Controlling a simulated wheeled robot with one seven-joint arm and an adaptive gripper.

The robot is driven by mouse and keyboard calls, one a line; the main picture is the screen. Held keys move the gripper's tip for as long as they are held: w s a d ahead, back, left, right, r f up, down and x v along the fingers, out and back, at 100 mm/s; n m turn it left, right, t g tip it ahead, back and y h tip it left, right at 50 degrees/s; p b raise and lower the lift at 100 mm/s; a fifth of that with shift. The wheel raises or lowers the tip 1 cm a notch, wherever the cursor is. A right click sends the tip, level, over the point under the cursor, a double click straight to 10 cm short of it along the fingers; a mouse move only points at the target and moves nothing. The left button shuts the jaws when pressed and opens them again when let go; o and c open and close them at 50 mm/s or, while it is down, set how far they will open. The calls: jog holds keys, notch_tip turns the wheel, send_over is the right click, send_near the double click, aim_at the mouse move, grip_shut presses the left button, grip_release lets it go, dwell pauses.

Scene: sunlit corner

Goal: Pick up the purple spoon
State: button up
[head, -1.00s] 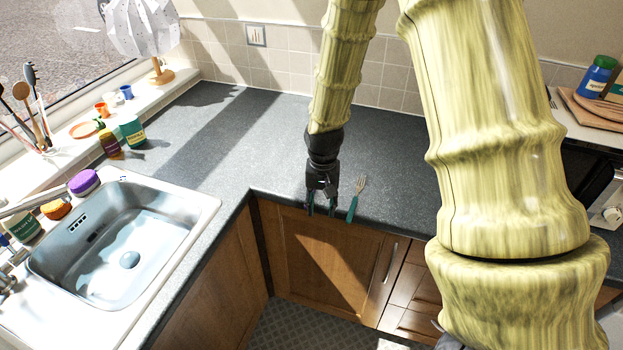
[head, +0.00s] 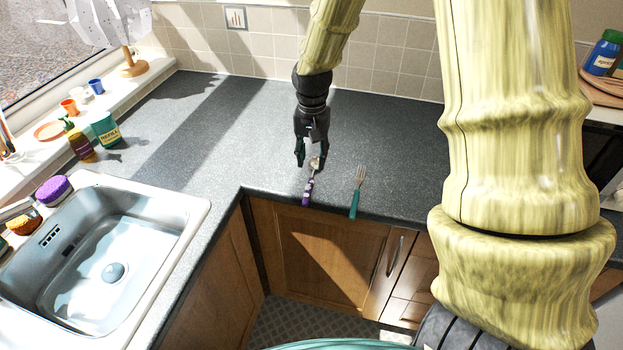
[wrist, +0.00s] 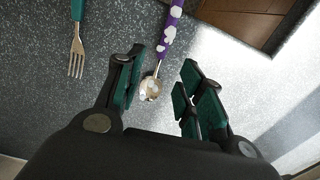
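The purple spoon (head: 308,186) lies on the dark worktop near its front edge, its purple handle with white spots toward the edge and its metal bowl toward the back. My gripper (head: 312,162) is just above the bowl end, fingers apart, with nothing held. In the wrist view the spoon's bowl (wrist: 151,88) shows between the two open fingers of my gripper (wrist: 158,85), and its handle runs up out of the picture. I cannot tell how high the fingers are above the worktop.
A fork with a green handle (head: 355,200) lies to the right of the spoon; it also shows in the wrist view (wrist: 77,45). The sink (head: 110,262) is at the left. A paprika tin (head: 105,130) and a bottle stand by the window. The worktop behind the gripper is clear.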

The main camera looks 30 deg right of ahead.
aim_at(311, 180)
jog(key=shift+a+f+p, duration=0.15)
jog(key=shift+f+p, duration=1)
jog(key=shift+f, duration=2.3)
jog(key=shift+c, duration=0.3)
grip_shut()
